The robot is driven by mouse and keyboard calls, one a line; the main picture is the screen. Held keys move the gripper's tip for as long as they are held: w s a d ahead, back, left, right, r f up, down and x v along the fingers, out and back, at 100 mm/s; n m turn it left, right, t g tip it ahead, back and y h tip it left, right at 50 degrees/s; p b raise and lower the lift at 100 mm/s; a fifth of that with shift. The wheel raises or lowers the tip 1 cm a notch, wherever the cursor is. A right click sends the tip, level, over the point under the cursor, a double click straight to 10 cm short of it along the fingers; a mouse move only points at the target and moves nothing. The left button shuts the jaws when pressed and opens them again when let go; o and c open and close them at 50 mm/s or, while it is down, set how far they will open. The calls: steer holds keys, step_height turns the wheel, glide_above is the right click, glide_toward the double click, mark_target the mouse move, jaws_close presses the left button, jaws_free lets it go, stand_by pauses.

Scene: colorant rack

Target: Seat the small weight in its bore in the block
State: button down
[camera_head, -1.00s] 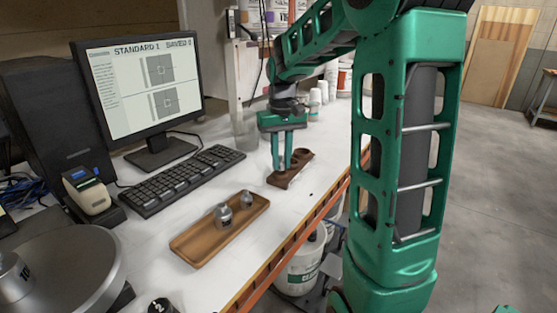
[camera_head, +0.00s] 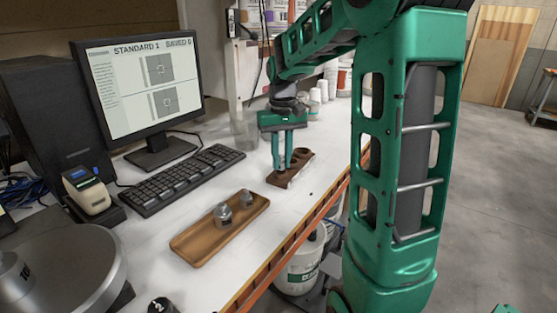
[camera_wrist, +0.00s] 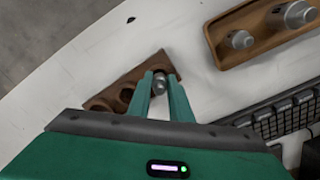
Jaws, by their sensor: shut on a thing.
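The small weight (camera_wrist: 159,82) is a grey metal piece held between the fingertips of my gripper (camera_wrist: 160,78) in the wrist view. My gripper also shows in the head view (camera_head: 282,166), pointing down at the block, where its fingers hide the weight. The block (camera_wrist: 138,72) is dark brown wood with several round bores in a row; it also shows in the head view (camera_head: 291,177). The weight is at the block's end bore, the one nearest the tray. I cannot tell whether its base is inside the bore or just above it.
A wooden tray (camera_head: 190,246) holds two larger metal weights (camera_head: 223,214) (camera_head: 246,198). The keyboard (camera_head: 182,180) and monitor (camera_head: 140,90) are to the left. A clear beaker (camera_head: 244,132) stands behind the block. The table's orange front edge (camera_head: 285,250) is near the block's right.

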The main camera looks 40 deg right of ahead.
mark_target(282, 156)
steer(key=shift+f, duration=0.7)
stand_by(0.5)
steer(key=c, duration=1.5)
jaws_free()
steer(key=shift+c, duration=0.2)
step_height(282, 156, up, 11)
steer(key=shift+w+f, duration=0.1)
steer(key=shift+f, duration=0.1)
steer(key=s+a+f+m, duration=0.1)
steer(key=s+f, duration=0.3)
steer(key=s, duration=0.5)
steer(key=s+a+f+m, duration=0.1)
steer(key=s+f, duration=0.3)
steer(key=s, duration=0.5)
steer(key=s+a+f, duration=0.1)
steer(key=s+f, duration=0.3)
steer(key=s, duration=0.6)
steer(key=shift+a+f+m, duration=0.15)
steer(key=shift+f+m, duration=0.15)
steer(key=shift+m, duration=0.1)
